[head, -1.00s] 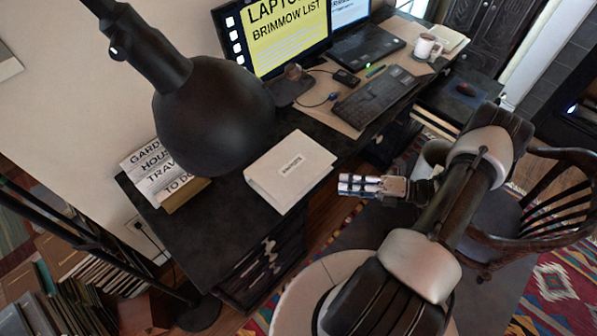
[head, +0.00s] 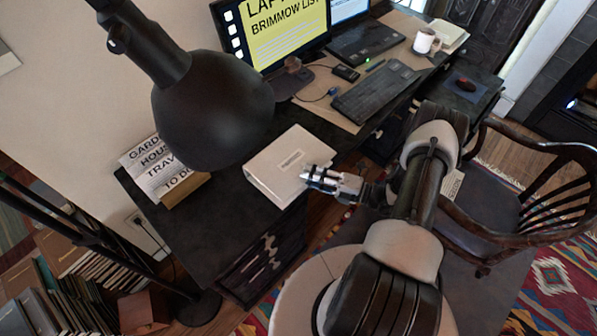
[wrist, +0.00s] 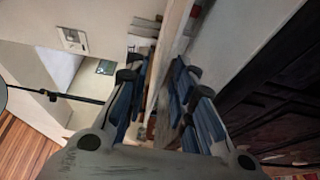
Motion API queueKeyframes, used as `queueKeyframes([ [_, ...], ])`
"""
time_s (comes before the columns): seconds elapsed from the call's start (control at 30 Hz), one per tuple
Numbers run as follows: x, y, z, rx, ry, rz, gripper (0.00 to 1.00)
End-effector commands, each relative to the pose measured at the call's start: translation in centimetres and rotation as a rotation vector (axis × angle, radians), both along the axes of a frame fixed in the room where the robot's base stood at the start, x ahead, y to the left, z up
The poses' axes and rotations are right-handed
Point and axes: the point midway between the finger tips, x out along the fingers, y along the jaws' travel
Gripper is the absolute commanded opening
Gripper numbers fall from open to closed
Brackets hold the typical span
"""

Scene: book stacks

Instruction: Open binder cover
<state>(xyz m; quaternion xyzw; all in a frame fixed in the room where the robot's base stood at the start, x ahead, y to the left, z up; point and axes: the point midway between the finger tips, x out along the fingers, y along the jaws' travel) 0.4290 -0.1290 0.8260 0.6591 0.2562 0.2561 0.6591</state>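The white binder (head: 276,176) lies flat and closed on the dark desk, its label facing up. My gripper (head: 308,177) is at the binder's right front edge in the head view. In the wrist view, my gripper (wrist: 158,98) has its blue-padded fingers apart. A pale, narrow edge, likely the binder's, runs between or just beyond them. I cannot tell whether a finger touches it.
A black lamp (head: 212,110) hangs over the desk left of the binder. A monitor (head: 275,40), keyboard (head: 375,92) and mug (head: 425,42) stand farther back. A wooden chair (head: 510,200) is at the right.

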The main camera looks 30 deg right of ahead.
Motion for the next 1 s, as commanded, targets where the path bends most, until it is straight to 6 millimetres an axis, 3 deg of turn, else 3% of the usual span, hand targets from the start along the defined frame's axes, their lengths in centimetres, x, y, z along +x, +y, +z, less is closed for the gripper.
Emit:
queueKeyframes([
  [0.23,2.6,2.4,0.0,0.001,0.001,0.002,0.23],
  [0.63,3.2,2.9,0.0,0.0,0.0,-0.001,0.23],
  [1.0,3.2,2.9,0.0,0.0,0.0,0.0,0.0],
])
